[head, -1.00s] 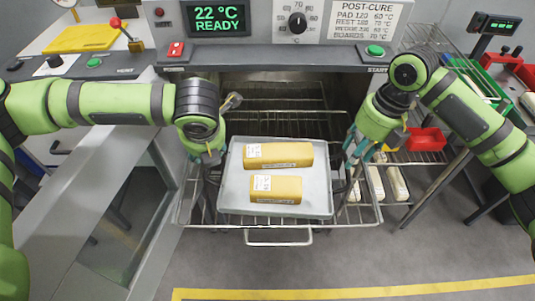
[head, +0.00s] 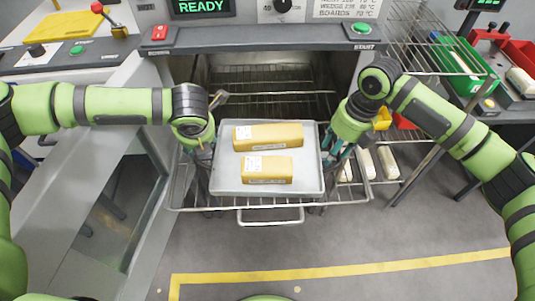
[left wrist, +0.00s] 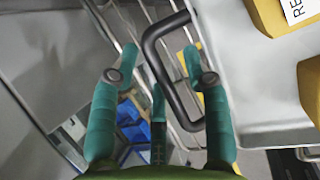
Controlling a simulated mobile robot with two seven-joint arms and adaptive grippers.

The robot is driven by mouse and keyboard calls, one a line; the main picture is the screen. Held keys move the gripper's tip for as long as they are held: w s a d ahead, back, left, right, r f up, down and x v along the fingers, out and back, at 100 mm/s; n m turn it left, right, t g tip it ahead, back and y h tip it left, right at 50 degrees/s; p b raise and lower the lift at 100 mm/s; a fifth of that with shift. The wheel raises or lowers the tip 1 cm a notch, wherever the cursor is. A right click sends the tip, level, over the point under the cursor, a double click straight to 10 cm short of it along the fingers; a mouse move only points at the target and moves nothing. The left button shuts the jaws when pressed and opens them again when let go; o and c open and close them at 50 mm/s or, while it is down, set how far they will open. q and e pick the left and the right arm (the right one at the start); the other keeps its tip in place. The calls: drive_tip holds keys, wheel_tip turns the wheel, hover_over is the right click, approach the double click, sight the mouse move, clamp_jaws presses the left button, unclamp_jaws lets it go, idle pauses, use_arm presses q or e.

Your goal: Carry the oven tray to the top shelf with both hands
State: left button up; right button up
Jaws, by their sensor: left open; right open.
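The light grey oven tray (head: 308,172) lies on the pulled-out wire oven shelf (head: 345,197), with two yellow labelled blocks (head: 268,136) on it. My left gripper (head: 206,158) is at the tray's left side, fingers pointing down. In the left wrist view its teal fingers (left wrist: 160,78) are open, with the tray's dark handle (left wrist: 153,62) between them. My right gripper (head: 335,155) is open close to the tray's right side, its fingers pointing down. The right handle is hidden, so I cannot tell whether it is between the fingers.
The oven cavity (head: 270,90) with more wire shelves is open behind the tray. A wire rack (head: 415,45) stands to the right, with pale blocks (head: 388,163) low down beside the oven. A green crate (head: 465,70) is at the far right. The floor in front is clear.

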use_arm(q)
clamp_jaws()
use_arm(e)
clamp_jaws()
use_arm(q)
drive_tip(key=shift+r, duration=0.1)
use_arm(e)
drive_tip(key=shift+r, duration=0.1)
